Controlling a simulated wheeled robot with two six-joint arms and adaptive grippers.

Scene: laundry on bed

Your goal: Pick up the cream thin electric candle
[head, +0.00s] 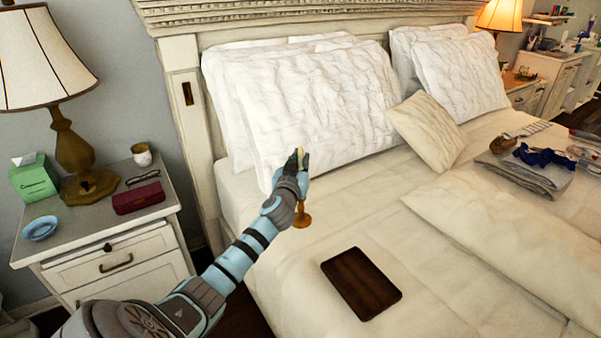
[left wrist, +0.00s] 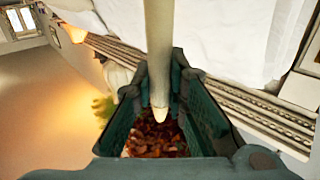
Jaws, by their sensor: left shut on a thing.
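My left gripper (head: 301,160) is above the near side of the bed, in front of the white pillows. It is shut on the cream thin electric candle (head: 299,153), whose tip shows between the fingers. In the left wrist view the candle (left wrist: 160,45) runs down from the top edge, with its pointed tip between the fingers of the left gripper (left wrist: 158,105). A brass-coloured candle holder (head: 303,220) shows below the gripper. The hand hides the part between holder and candle tip, and I cannot tell whether they are joined. My right gripper is not in view.
A dark brown board (head: 361,283) lies on the bed (head: 440,285). A cream cushion (head: 428,130) and folded clothes (head: 533,175) lie farther right. A nightstand (head: 95,225) at left holds a lamp (head: 75,150), tissue box (head: 33,177), red case (head: 138,198) and blue dish (head: 40,228).

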